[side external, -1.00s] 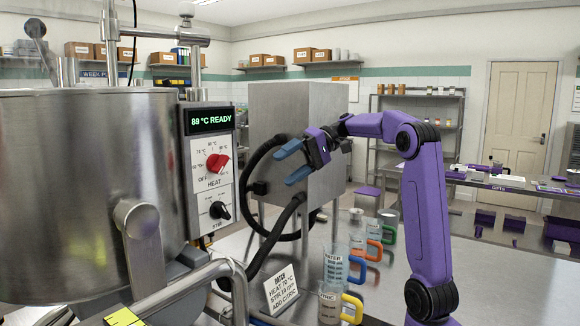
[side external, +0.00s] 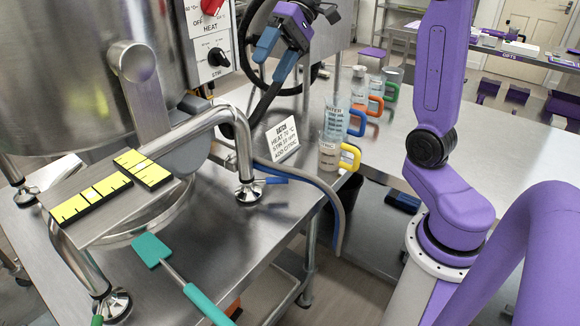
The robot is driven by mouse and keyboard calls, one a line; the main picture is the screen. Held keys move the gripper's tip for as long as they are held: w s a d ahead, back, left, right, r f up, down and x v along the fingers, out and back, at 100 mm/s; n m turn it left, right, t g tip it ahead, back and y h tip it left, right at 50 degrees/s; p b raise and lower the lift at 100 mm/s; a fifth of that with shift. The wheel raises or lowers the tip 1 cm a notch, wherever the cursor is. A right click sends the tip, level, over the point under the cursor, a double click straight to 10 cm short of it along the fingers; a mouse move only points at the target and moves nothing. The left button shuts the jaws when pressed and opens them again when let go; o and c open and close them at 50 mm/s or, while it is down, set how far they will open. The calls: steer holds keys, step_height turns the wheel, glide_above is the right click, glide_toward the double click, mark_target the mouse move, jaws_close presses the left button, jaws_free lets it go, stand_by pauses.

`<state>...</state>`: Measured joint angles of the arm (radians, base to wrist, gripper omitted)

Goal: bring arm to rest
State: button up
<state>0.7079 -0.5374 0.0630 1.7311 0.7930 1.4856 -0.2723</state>
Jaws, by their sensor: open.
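My purple gripper (side external: 268,68) shows at the top middle of the side external view. Its two blue fingers are apart, with nothing between them, and point down and to the left. It hangs in the air, in front of black hoses and to the right of the kettle's control panel (side external: 211,45). The upper part of my arm runs out of the top of the picture.
The steel kettle (side external: 60,70) fills the upper left. A batch sign (side external: 283,138) and several beakers, including a yellow-handled one (side external: 330,155), stand on the table below and right. A teal spatula (side external: 152,250) and a yellow-marked plate (side external: 150,205) lie at front left.

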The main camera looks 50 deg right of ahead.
steer(key=s+a+f+n+g+h, duration=0.1)
steer(key=s+a+f+n+h, duration=0.3)
steer(key=s, duration=0.3)
steer(key=s+a+f+n+g+h, duration=0.1)
steer(key=s+a+f+g, duration=0.15)
steer(key=s+f, duration=0.35)
steer(key=s+f+n+t+h, duration=0.1)
steer(key=s+f+n, duration=0.2)
steer(key=s, duration=0.3)
steer(key=s+d+f+n+t+h, duration=0.1)
steer(key=s+f+n+t+h, duration=0.1)
steer(key=s+n, duration=0.3)
steer(key=shift+s+d+f+h, duration=0.15)
steer(key=shift+s+f+h, duration=0.15)
steer(key=shift+s+f, duration=0.5)
